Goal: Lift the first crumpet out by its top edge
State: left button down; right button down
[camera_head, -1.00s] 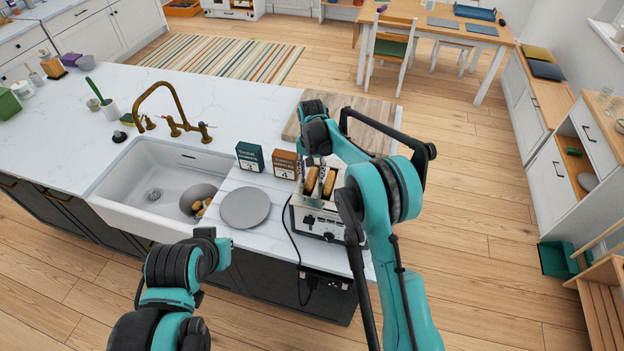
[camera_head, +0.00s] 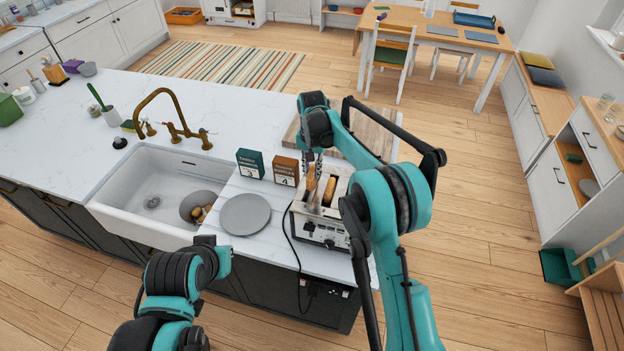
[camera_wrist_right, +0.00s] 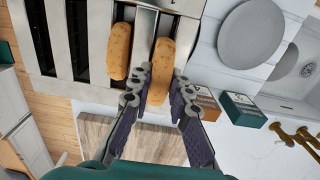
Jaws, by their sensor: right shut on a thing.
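The toaster (camera_head: 318,232) stands on the island counter. My right gripper (camera_head: 314,163) points down over it. In the right wrist view, my right gripper (camera_wrist_right: 147,88) is shut on the near end, the top edge, of the first crumpet (camera_wrist_right: 164,57). In the head view this crumpet (camera_head: 310,180) is the left one and stands up out of its slot; whether its lower edge is clear is hard to tell. The second crumpet (camera_head: 329,191) sits lower in the neighbouring slot and also shows in the wrist view (camera_wrist_right: 120,50). My left arm is low in front of the counter, its fingers not visible.
A grey plate (camera_head: 245,214) lies left of the toaster. A green box (camera_head: 250,163) and a brown box (camera_head: 286,171) stand behind it. A wooden board (camera_head: 372,135) lies behind the toaster.

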notch_tip(320, 180, up, 6)
jog(key=shift+f, duration=0.15)
notch_tip(320, 180, up, 9)
jog(key=p, duration=0.5)
jog(key=shift+p, duration=0.3)
jog(key=shift+s, duration=0.1)
